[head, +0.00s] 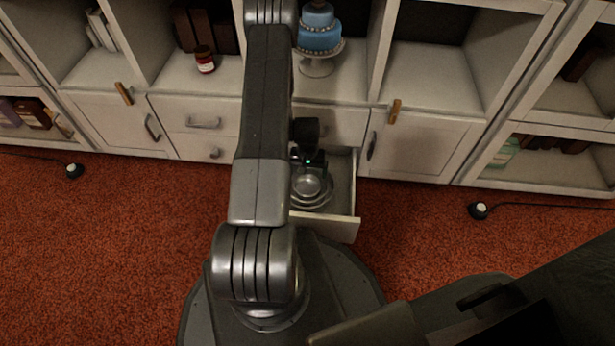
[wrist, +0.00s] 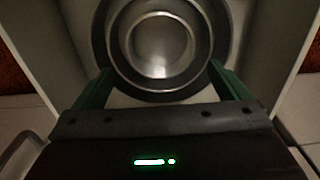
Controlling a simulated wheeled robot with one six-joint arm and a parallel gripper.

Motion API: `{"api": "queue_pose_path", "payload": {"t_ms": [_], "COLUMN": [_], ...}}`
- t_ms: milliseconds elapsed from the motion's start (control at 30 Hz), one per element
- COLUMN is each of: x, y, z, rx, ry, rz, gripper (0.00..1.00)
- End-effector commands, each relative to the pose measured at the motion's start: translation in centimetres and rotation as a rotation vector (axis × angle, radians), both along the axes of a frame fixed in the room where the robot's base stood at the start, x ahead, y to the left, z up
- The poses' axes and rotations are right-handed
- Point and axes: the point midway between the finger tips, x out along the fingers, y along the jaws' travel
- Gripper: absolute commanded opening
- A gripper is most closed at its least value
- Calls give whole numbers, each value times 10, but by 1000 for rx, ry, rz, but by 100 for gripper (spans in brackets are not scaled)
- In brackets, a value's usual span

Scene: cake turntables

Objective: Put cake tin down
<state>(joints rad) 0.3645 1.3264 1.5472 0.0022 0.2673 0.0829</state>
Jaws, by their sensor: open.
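The cake tin (head: 307,186) looks like a round silvery metal piece with concentric rims. It rests inside an open drawer (head: 345,222). In the wrist view the tin (wrist: 158,42) shows from above as nested rings, its far edge cut off by the frame. My gripper (wrist: 160,72) is open, with a green finger at either side of the tin's near edge. I cannot tell whether a finger touches it. In the head view my gripper (head: 308,160) is over the drawer, partly hidden by my arm.
A white shelf unit with cabinet doors (head: 420,145) stands behind. A blue cake (head: 319,30) sits on a stand (head: 318,66) in the niche above. A red-labelled jar (head: 204,60) is on the left shelf. Red carpet (head: 430,240) is open to the right.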

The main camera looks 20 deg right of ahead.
Motion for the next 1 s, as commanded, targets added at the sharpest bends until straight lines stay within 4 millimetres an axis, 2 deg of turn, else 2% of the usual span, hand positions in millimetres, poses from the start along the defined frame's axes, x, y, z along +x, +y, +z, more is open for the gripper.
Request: {"api": "queue_pose_path", "payload": {"t_ms": [33,100,233,1000], "x": [0,0,0,0], "y": [0,0,0,0], "z": [12,21,30,32], "rx": [0,0,0,0], "ry": [-1,-1,0,1], "rz": [0,0,0,0], "gripper": [95,95,95,95]}}
